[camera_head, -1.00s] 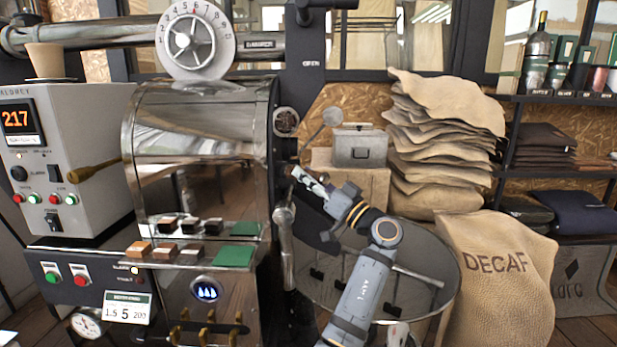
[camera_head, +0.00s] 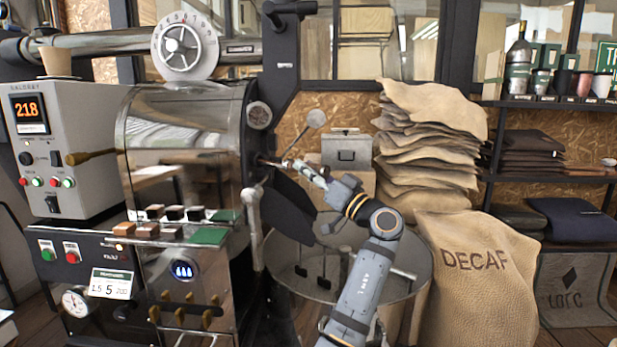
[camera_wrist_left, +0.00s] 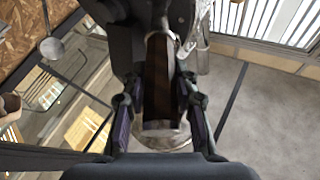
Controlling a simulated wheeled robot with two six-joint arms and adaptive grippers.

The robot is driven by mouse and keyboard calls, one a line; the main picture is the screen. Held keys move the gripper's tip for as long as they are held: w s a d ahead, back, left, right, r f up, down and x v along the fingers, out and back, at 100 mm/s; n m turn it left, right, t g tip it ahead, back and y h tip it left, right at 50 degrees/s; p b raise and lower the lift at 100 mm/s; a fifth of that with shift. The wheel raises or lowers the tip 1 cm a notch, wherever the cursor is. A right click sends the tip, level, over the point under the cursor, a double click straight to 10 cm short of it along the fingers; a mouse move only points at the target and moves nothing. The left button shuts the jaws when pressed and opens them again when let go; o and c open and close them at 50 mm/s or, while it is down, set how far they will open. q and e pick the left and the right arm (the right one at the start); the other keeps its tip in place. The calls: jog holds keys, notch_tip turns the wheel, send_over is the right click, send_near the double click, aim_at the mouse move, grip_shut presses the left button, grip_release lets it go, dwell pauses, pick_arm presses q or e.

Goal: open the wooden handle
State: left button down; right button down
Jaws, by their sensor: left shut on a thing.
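The wooden handle (camera_wrist_left: 158,80) is a dark brown bar with a pale metal end cap, in the middle of the left wrist view. It lies between the two fingers of my left gripper (camera_wrist_left: 158,112), which is shut on it. In the head view my left gripper (camera_head: 303,170) is at the right front of the roaster drum (camera_head: 180,150), at the end of a short rod from the drum face. The fingers hide most of the handle there. My right gripper is not in view.
The round cooling tray (camera_head: 420,270) lies below my left arm. A metal box (camera_head: 347,150), stacked sacks (camera_head: 430,150) and a DECAF sack (camera_head: 480,285) stand to the right. Another wooden handle (camera_head: 90,157) sticks out left of the drum. A steel lever (camera_head: 252,220) hangs near the drum front.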

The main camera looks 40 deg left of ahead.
pick_arm(q)
jog(key=shift+d, duration=0.15)
jog(key=c, duration=1)
grip_release()
jog(key=w+v, duration=0.1)
jog(key=v, duration=0.6)
jog(key=shift+s+d, duration=0.25)
jog(key=shift+s, duration=0.25)
jog(key=shift+f, duration=0.1)
